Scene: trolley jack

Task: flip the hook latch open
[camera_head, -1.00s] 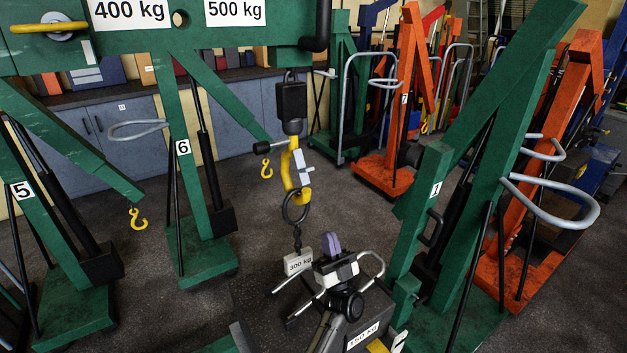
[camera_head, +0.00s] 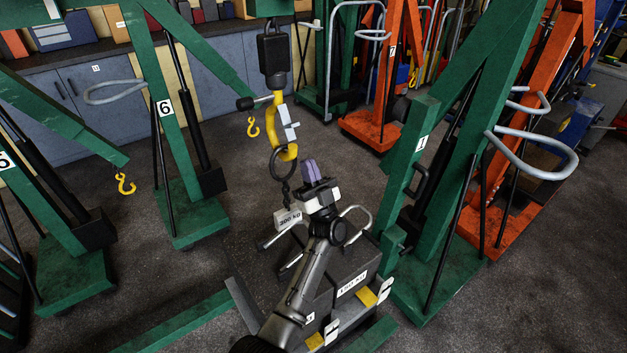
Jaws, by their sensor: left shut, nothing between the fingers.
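The yellow hook (camera_head: 273,125) hangs from a black block (camera_head: 273,53) at the upper middle. Its grey latch (camera_head: 290,124) shows on the hook's right side. A dark ring (camera_head: 287,164) hangs in the bowl of the hook, with a chain below it to a weight marked 300 kg (camera_head: 289,218). My left gripper (camera_head: 310,168), with purple fingers, is just below and right of the hook, beside the ring. Its fingers are shut and hold nothing. I cannot tell whether they touch the ring. My right gripper is not in view.
A green crane post marked 1 (camera_head: 421,143) stands close on the right, orange cranes behind it. A green crane marked 6 (camera_head: 165,109) stands left. Dark weights marked 150 kg (camera_head: 352,285) lie below my left arm. Dark floor is open left of the hook.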

